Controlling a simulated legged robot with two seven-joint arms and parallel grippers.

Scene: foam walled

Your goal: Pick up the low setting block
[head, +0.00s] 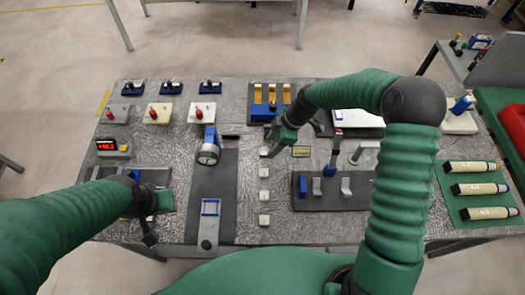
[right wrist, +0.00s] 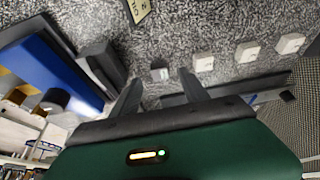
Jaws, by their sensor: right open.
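A row of small setting blocks stands on the grey table. In the head view, pale blocks (head: 264,172) run in a column toward me from below my right gripper (head: 272,148). In the right wrist view, a small grey block (right wrist: 160,70) lies between and just beyond the open fingertips of my right gripper (right wrist: 160,78), with no visible grip on it. Several paler blocks (right wrist: 203,62) line up to its right. I cannot read which block is marked low. My left gripper (head: 150,222) is over the table's left side; its jaw state is unclear.
A blue holder with yellow parts (head: 265,111) stands behind my right gripper; its blue side is close at left in the wrist view (right wrist: 50,70). A dark mat with a gauge (head: 208,153) lies left of the blocks. A dark board (head: 330,200) lies right.

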